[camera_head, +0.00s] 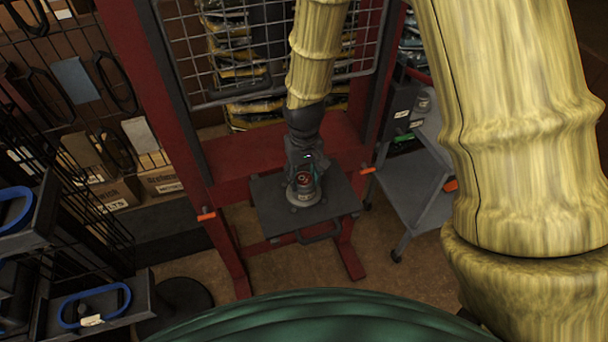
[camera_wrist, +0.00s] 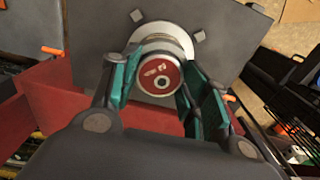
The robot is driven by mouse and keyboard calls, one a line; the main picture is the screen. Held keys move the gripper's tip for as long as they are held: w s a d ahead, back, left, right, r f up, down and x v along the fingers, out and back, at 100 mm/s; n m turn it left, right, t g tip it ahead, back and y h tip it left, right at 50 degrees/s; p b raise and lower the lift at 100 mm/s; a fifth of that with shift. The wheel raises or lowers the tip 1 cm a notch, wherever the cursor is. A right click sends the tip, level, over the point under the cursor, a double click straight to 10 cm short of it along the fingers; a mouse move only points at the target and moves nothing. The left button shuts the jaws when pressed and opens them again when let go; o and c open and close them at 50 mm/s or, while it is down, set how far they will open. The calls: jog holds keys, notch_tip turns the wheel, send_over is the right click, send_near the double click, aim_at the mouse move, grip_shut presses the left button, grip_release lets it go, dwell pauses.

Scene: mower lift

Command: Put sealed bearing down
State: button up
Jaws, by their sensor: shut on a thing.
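The sealed bearing (camera_wrist: 160,78) has a round red face with white print and a dark centre. In the wrist view it sits between the teal-padded fingers of my gripper (camera_wrist: 158,68), which is shut on it. In the head view the bearing (camera_head: 304,180) is under my gripper (camera_head: 303,167), over the middle of a dark square plate (camera_head: 268,205). A pale round seat (camera_wrist: 178,30) on the plate shows around the far side of the bearing. I cannot tell whether the bearing touches it.
A red frame (camera_head: 241,187) with a wire mesh panel (camera_head: 262,40) holds the plate. Orange-tipped pegs (camera_head: 206,216) stick out at its sides. A grey cart (camera_head: 418,178) stands at right, and wire shelving with boxes (camera_head: 160,180) at left.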

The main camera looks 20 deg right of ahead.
aim_at(304, 179)
jog(key=o, duration=0.8)
jog(key=shift+s+f, duration=0.5)
jog(key=shift+f, duration=0.1)
jog(key=shift+o, duration=1.4)
jog(key=shift+w+f, duration=0.2)
jog(key=shift+w, duration=0.2)
jog(key=shift+r, duration=0.35)
jog(key=shift+w+r, duration=0.15)
jog(key=shift+r, duration=0.5)
notch_tip(304, 179, up, 12)
jog(key=b, duration=0.3)
jog(key=shift+f, duration=0.1)
